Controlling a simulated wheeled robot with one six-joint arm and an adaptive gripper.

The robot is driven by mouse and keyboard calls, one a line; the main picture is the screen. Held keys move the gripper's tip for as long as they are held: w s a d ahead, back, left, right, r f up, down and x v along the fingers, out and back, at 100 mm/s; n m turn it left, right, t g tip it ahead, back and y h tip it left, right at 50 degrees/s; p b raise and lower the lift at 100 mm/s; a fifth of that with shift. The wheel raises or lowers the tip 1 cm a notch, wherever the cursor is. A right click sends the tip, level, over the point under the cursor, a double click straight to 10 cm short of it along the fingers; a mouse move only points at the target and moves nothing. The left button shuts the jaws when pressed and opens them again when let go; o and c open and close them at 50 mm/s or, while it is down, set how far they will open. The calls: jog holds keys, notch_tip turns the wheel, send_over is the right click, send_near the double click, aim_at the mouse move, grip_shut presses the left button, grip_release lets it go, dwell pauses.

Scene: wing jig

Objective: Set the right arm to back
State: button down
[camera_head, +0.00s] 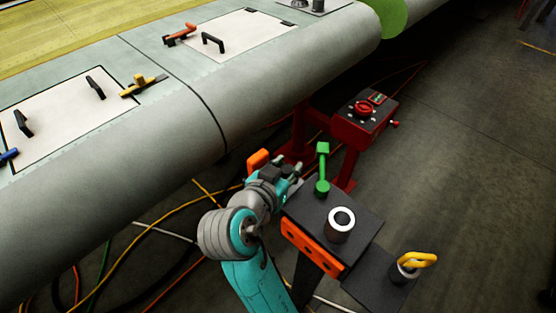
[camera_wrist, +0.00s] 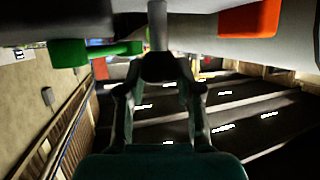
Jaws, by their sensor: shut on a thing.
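My gripper (camera_head: 288,172) reaches to the far left corner of a dark stand top (camera_head: 310,205). In the wrist view its fingers (camera_wrist: 160,70) close together at the base of a thin grey rod (camera_wrist: 157,25). In the head view the held part is mostly hidden by the gripper. A green arm (camera_head: 322,165) with a block-shaped end stands upright on the stand, just right of the gripper and apart from it; it also shows in the wrist view (camera_wrist: 95,50). An orange block (camera_head: 258,160) shows left of the gripper. I cannot tell which piece is the right arm.
A red control box (camera_head: 362,118) stands behind. The wing (camera_head: 170,140) runs along the left. Cables (camera_head: 150,230) lie on the floor, which is open at right.

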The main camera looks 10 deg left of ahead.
jog(key=shift+s+d+f, duration=0.1)
jog(key=shift+d, duration=0.1)
jog(key=c, duration=0.7)
grip_release()
jog(key=shift+s+d, duration=0.1)
jog(key=shift+c, duration=0.2)
jog(key=shift+s+a+r, duration=0.2)
jog(key=v, duration=1.1)
jog(key=shift+s, duration=0.2)
jog(key=shift+r, duration=0.1)
